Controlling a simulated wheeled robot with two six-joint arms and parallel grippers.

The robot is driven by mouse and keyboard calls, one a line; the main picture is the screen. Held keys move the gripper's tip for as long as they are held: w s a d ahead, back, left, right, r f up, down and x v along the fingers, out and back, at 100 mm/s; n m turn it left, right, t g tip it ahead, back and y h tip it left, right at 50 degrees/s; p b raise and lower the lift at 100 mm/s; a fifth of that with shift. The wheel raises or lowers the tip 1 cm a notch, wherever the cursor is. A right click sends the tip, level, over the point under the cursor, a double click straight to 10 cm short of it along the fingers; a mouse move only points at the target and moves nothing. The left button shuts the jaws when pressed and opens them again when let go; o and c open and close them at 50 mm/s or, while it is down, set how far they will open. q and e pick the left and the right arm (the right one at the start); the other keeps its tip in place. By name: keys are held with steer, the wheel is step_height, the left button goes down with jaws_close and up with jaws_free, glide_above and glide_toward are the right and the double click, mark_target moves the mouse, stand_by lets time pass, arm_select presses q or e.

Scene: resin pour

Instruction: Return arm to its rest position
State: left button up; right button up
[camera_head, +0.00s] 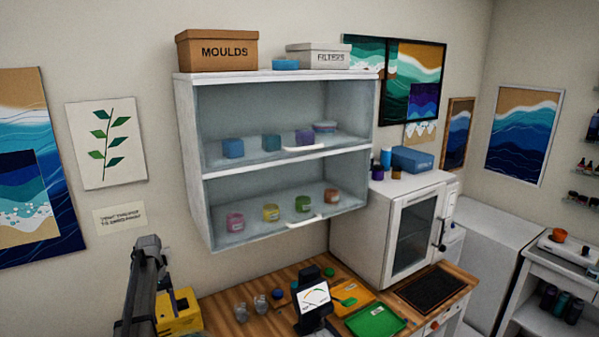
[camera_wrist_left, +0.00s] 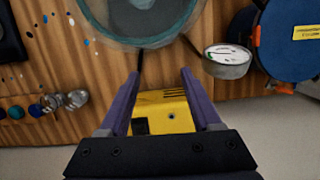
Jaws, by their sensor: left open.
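My left arm rises from the bottom left of the head view. Below, a yellow box (camera_wrist_left: 160,110) shows partly behind the fingers and the gripper's black body. The same yellow box (camera_head: 183,314) stands at the workbench's left end in the head view. My right gripper is in neither view.
A wooden bench (camera_head: 235,309) holds a dial display (camera_head: 313,297), a green tray (camera_head: 376,321) and glass cups. A glass-fronted cabinet (camera_head: 284,156) hangs above it. A white oven (camera_head: 400,230) stands right. The wrist view shows a round translucent vessel (camera_wrist_left: 140,18) and a blue disc (camera_wrist_left: 290,45).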

arm_select(q)
steer(key=s+d+m, duration=0.1)
steer(key=s+d, duration=0.2)
steer(key=d, duration=0.4)
steer(key=s+d+m+y, duration=0.1)
steer(key=s+d+m, duration=0.15)
steer(key=d, duration=0.35)
steer(key=s+d+m, duration=0.1)
steer(key=s+d, duration=0.3)
steer(key=d, duration=0.3)
steer(key=s+d+m+t+y, duration=0.2)
steer(key=s+d+m, duration=0.3)
steer(key=s+d, duration=1.15)
step_height(320, 180, down, 12)
steer(key=s+b, duration=0.2)
steer(key=b, duration=0.9)
steer(key=shift+a, duration=0.25)
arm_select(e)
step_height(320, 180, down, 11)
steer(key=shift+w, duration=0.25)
arm_select(q)
steer(key=shift+s+r, duration=0.1)
steer(key=shift+r, duration=0.05)
